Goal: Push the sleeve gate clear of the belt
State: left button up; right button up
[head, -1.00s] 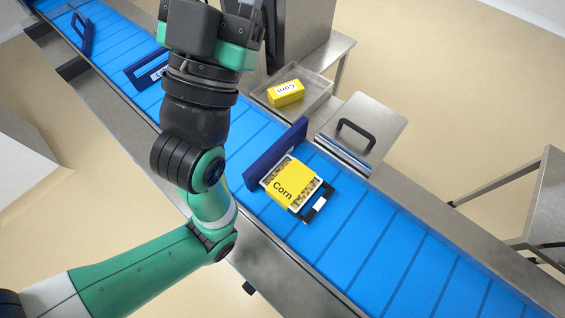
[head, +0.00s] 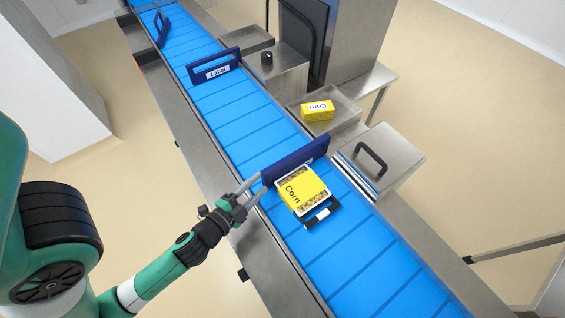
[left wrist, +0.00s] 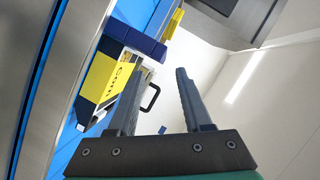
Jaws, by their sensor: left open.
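The dark blue gate beside the corn tray, which I take as the sleeve gate (head: 300,158), stands across the blue belt (head: 235,128). No lettering shows on its visible face. The yellow-sleeved corn tray (head: 302,188) lies on the belt against or very close to its near side. My left gripper (head: 254,186) is open and empty at the gate's left end, by the belt's near edge; I cannot tell if it touches. In the left wrist view the open jaws (left wrist: 160,72) show, with the gate (left wrist: 132,38) and tray (left wrist: 105,78) beyond. My right gripper is not in view.
A gate marked "Label" (head: 214,68) stands farther up the belt, and another blue gate (head: 161,30) is angled beyond it. A metal bin with yellow corn sleeves (head: 317,111) and a metal box with a black handle (head: 380,163) flank the belt's right side. The near belt is clear.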

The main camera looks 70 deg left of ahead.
aim_at(276, 168)
pick_arm(q)
jog(key=x, duration=0.1)
jog(key=p+x, duration=0.1)
jog(key=x, duration=0.1)
jog(key=p+x, duration=0.1)
jog(key=shift+w+a+r, duration=0.15)
jog(key=shift+w+r, duration=0.1)
jog(key=shift+r, duration=0.05)
jog(key=x, duration=0.2)
jog(key=p+x, duration=0.1)
jog(key=x, duration=0.4)
jog(key=shift+f, duration=0.3)
grip_shut()
dwell(0.5)
